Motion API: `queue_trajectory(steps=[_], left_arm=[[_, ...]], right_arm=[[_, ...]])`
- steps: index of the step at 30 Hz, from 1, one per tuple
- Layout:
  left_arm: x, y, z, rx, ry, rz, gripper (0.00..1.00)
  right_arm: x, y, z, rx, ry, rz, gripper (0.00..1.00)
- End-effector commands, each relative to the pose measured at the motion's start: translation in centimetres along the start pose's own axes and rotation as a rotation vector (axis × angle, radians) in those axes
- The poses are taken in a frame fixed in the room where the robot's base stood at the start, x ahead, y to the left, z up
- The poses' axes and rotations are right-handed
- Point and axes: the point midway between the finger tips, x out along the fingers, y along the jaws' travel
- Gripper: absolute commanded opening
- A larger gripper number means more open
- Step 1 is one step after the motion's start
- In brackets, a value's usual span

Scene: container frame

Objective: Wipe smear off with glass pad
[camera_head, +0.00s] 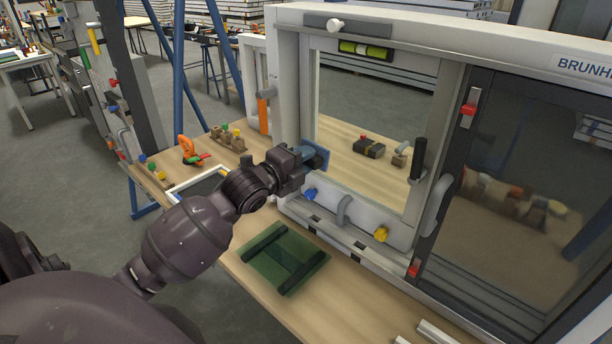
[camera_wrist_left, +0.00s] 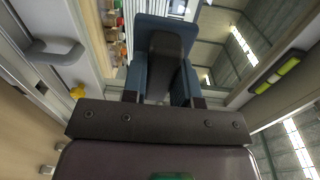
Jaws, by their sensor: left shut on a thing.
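My left gripper (camera_head: 303,164) is shut on a blue glass pad (camera_head: 319,154) with a dark grip. The wrist view shows the pad (camera_wrist_left: 139,78) upright beyond the jaws of the left gripper (camera_wrist_left: 160,94). In the head view the pad is at the lower left corner of the window pane (camera_head: 370,125), close to the frame. I cannot tell whether it touches the glass. I cannot make out a smear on the pane. My right gripper is not in view.
The white frame (camera_head: 291,90) stands on a wooden bench (camera_head: 262,290), with a grey handle (camera_head: 343,211) and blue and yellow clamps low down. A dark glazed door (camera_head: 510,190) is at right. A green mat (camera_head: 285,258) lies in front; orange clamps (camera_head: 187,150) lie behind.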

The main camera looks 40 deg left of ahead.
Motion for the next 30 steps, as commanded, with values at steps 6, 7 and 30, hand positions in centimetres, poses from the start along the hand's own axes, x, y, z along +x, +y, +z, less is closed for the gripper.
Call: queue_trajectory(steps=[6,7,30], left_arm=[[0.1,0.0,-0.1,0.0,-0.003,-0.057,0.08],[0.1,0.0,-0.1,0.0,-0.003,-0.06,0.08],[5.7,-0.2,0.0,0.001,-0.004,-0.06,0.08]], right_arm=[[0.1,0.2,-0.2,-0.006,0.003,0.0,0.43],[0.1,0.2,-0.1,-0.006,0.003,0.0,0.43],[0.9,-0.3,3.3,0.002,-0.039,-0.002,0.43]])
